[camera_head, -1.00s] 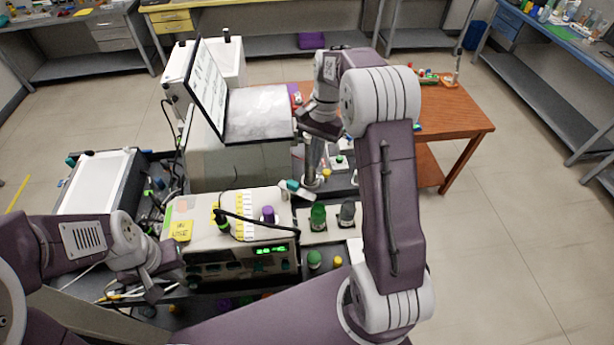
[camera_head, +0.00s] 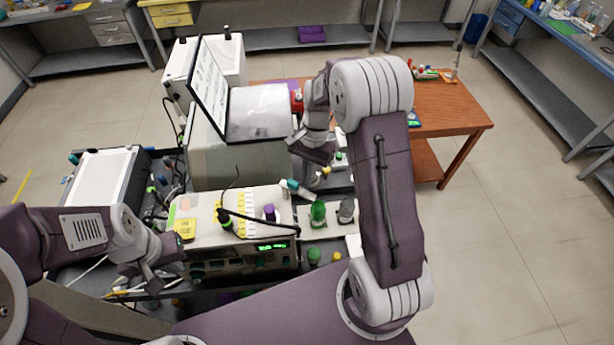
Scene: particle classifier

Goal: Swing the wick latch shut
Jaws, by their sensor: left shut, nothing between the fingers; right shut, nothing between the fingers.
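I cannot tell for sure which part is the wick latch. A white bar with a teal end (camera_head: 296,188) lies slantwise at the right edge of the beige instrument (camera_head: 205,225). A thin black arm (camera_head: 262,226) runs across that instrument's top from a dark post with a yellow base. My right gripper (camera_head: 306,176) is shut and empty, pointing down just behind and above the teal-ended bar. Its fingertips are small and partly hidden, and I cannot tell whether they touch anything. My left gripper (camera_head: 152,284) is shut and empty, low at the instrument's front left corner.
A large grey box (camera_head: 230,165) with an upright panel (camera_head: 211,80) stands behind the instrument. Green-capped bottles (camera_head: 318,212) and a grey-capped one stand right of it, near my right arm. A white-topped box (camera_head: 97,180) stands at left. A wooden table (camera_head: 455,115) is behind at right.

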